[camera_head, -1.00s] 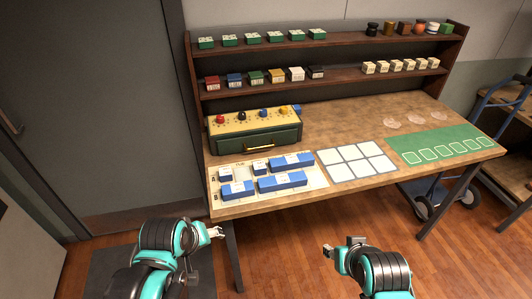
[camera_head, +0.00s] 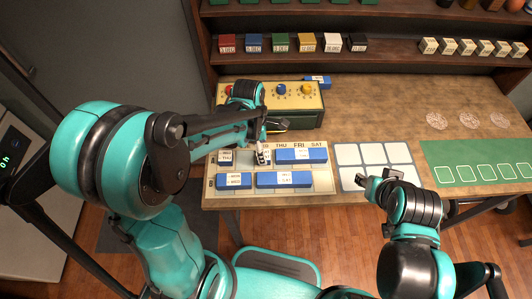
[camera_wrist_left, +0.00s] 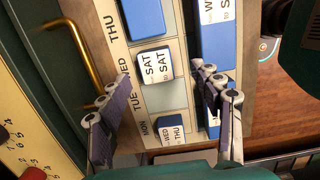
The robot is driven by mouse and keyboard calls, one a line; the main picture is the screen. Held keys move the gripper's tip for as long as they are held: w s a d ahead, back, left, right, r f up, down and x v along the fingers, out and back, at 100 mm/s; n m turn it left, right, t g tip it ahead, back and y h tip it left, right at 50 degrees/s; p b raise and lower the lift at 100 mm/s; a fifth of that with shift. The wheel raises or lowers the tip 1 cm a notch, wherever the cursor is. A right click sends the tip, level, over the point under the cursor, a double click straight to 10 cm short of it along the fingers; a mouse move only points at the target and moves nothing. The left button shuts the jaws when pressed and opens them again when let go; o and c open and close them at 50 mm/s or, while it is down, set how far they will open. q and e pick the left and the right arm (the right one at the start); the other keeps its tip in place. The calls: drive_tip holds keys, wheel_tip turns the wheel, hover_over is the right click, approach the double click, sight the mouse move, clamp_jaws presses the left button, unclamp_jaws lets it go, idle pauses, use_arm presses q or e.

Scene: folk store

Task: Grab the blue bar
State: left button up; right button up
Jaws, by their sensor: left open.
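Several blue bars with white labels lie on a calendar board (camera_head: 325,181). A long bar (camera_head: 318,154) and a short block (camera_head: 226,158) lie in its back row. A medium bar (camera_head: 234,182) and another long bar (camera_head: 266,180) lie in its front row. My left gripper (camera_head: 262,150) hangs over the back row, open and empty. In the left wrist view its spread fingers (camera_wrist_left: 160,82) point towards a short blue block labelled SAT (camera_wrist_left: 146,54); whether they touch it is unclear. My right gripper (camera_head: 376,184) hovers by the white card grid; its jaw opening is unclear.
A green box (camera_head: 300,118) with coloured knobs and a brass handle (camera_wrist_left: 78,55) stands close behind the board. Another blue bar (camera_head: 318,81) lies behind it. Shelves (camera_head: 400,52) with small boxes rise at the back. A green mat (camera_head: 455,172) lies right.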

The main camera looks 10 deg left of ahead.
use_arm(q)
drive_tip(key=f, duration=0.1)
drive_tip(key=f+b, duration=0.1)
drive_tip(key=f, duration=0.1)
drive_tip(key=f+b, duration=0.1)
drive_tip(key=f, duration=0.1)
drive_tip(key=shift+w+d+f, duration=0.15)
drive_tip(key=shift+w+f, duration=0.05)
drive_tip(key=shift+w, duration=0.2)
drive_tip(key=c, duration=1.2)
